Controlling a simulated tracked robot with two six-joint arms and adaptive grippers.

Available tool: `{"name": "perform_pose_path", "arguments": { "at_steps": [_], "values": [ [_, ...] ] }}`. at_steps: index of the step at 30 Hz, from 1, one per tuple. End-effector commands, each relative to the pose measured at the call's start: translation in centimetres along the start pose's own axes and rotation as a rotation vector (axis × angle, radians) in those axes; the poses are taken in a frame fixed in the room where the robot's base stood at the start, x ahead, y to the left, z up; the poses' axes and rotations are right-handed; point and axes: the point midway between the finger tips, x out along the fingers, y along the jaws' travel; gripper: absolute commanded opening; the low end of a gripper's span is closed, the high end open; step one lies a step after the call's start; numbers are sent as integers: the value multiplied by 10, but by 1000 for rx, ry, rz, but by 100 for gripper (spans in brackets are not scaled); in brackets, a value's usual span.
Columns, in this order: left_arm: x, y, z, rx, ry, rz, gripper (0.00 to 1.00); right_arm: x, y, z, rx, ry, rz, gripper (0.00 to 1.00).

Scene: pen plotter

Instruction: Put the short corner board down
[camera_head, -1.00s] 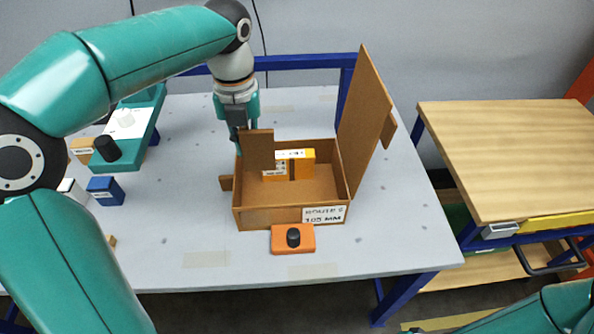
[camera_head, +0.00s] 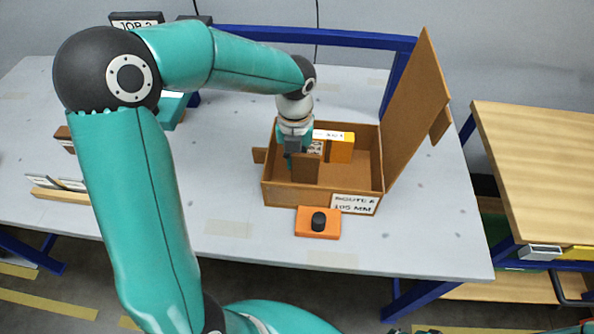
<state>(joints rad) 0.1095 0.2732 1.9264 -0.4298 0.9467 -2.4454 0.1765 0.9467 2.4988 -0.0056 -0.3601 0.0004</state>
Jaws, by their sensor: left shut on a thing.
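The short corner board (camera_head: 306,168) is a small brown cardboard piece, held upright. My left gripper (camera_head: 298,152) is shut on it and points down into the open carton. The board is over the carton's left part, near the front wall. I cannot tell whether its lower edge touches the carton's floor. The brown carton (camera_head: 290,196) stands on the grey table, with its tall lid flap (camera_head: 415,100) standing up on the right. An orange-yellow box (camera_head: 341,150) is inside the carton, partly hidden by the board and gripper. My right gripper is out of view.
An orange block with a black knob (camera_head: 318,221) sits just in front of the carton. A white label (camera_head: 353,204) is on the carton's front wall. A wooden-topped bench (camera_head: 540,160) stands at the right.

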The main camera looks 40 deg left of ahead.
Motion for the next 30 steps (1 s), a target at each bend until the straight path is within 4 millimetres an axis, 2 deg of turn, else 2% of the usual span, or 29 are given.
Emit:
{"name": "perform_pose_path", "arguments": {
  "at_steps": [11,22,23,27,30],
  "values": [
    [42,1,-1,0,3,1,0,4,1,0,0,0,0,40],
    [47,1,0,0,1,0,0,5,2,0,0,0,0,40],
    [47,1,0,-1,1,0,13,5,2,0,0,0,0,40],
    [46,1,0,-1,1,0,36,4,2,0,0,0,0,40],
    [46,1,0,0,1,0,37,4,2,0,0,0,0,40]
  ]
}}
